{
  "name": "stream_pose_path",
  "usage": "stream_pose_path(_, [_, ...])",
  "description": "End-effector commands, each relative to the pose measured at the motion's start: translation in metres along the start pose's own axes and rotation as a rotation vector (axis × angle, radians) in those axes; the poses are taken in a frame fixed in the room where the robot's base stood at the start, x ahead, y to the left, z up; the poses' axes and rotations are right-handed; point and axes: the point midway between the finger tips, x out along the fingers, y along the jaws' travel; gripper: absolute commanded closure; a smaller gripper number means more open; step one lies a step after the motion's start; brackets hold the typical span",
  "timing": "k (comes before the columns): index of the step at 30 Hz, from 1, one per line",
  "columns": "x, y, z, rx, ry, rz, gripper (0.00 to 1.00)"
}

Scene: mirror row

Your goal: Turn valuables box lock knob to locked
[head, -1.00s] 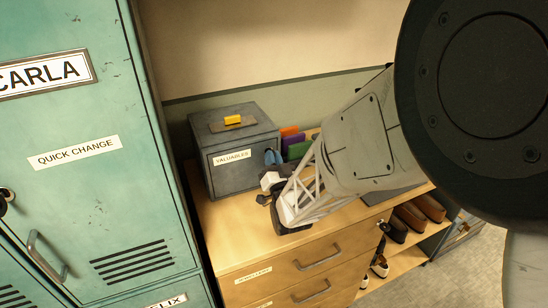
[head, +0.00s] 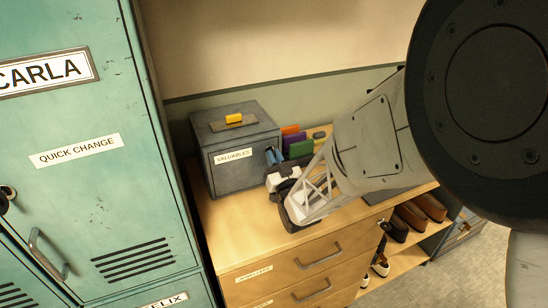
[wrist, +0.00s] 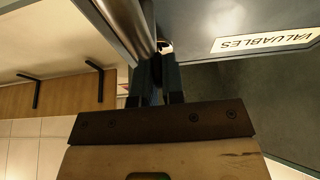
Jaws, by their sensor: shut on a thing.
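The valuables box (head: 238,172) is a dark grey box with a white VALUABLES label on its front. It stands on the wooden drawer cabinet. My gripper (head: 275,156) is at the right side of the box's front, beside the label, with its blue-grey fingers pointing at the box. In the wrist view the fingers (wrist: 161,65) are close together against the box front, shut on the lock knob. The knob is almost wholly hidden between the fingertips, so its locked or unlocked position cannot be told.
Teal lockers (head: 95,200) stand close on the left. Coloured upright items (head: 297,146) stand right of the box. A yellow piece (head: 234,119) is on the box lid. The drawer cabinet top (head: 235,230) is clear in front. A shoe rack (head: 400,240) is at the right.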

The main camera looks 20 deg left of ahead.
Motion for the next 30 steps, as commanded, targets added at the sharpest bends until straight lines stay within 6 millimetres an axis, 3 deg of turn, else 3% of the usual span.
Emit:
stream_pose_path(1, [0.001, 0.0, -0.001, -0.001, 0.001, 0.0, 0.87])
stream_pose_path(6, [0.0, 0.0, -0.001, 0.0, 0.001, 0.0, 0.65])
stream_pose_path(19, [-0.004, 0.0, 0.0, 0.0, 0.0, 0.0, 0.65])
stream_pose_path(30, [-0.034, 0.001, -0.009, 0.0, 0.0, 0.0, 0.65])
